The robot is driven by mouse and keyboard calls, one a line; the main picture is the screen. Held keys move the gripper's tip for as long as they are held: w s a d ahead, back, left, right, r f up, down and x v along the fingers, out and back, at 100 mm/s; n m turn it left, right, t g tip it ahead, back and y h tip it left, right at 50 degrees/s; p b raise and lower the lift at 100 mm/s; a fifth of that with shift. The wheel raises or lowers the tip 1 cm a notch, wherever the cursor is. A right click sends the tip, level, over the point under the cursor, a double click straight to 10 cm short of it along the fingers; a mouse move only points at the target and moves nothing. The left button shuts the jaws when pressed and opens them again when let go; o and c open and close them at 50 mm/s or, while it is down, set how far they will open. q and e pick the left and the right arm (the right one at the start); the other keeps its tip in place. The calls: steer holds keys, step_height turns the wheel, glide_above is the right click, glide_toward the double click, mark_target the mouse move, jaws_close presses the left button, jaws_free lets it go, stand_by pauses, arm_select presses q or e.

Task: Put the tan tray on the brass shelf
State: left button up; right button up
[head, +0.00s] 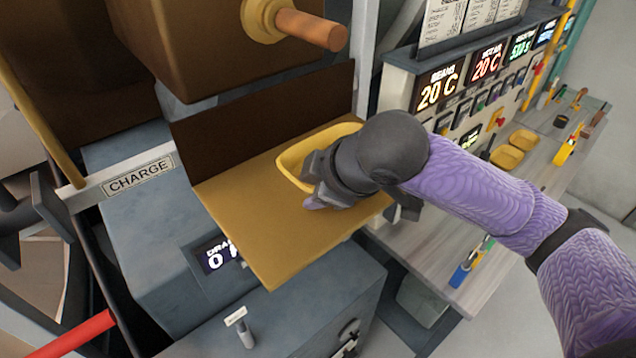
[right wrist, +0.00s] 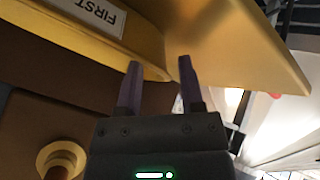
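The tan tray (head: 292,165) sits on the brass shelf (head: 262,232), toward its right rear part, below a dark brown panel. My right gripper (head: 312,190) is at the tray's near right side, and its wrist hides part of the tray. In the right wrist view the two fingers (right wrist: 160,75) are apart, with the tray's rim edge (right wrist: 105,50) reaching the gap beside the left finger. A "FIRST" label shows on the tray. The shelf (right wrist: 235,50) lies behind the fingertips. I cannot tell whether a finger touches the rim. My left gripper does not show.
A brown box with a wooden-handled knob (head: 310,28) hangs above the shelf. A "CHARGE" bar (head: 140,180) is at left. At right, a bench (head: 480,275) below a display panel (head: 440,88) carries two more yellowish trays (head: 507,157) and several tools.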

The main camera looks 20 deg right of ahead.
steer(key=shift+r, duration=0.3)
steer(key=v, duration=1.1)
steer(key=shift+s+r+b, duration=0.25)
steer(key=shift+s+b, duration=0.05)
steer(key=shift+b, duration=0.1)
steer(key=shift+d, duration=0.15)
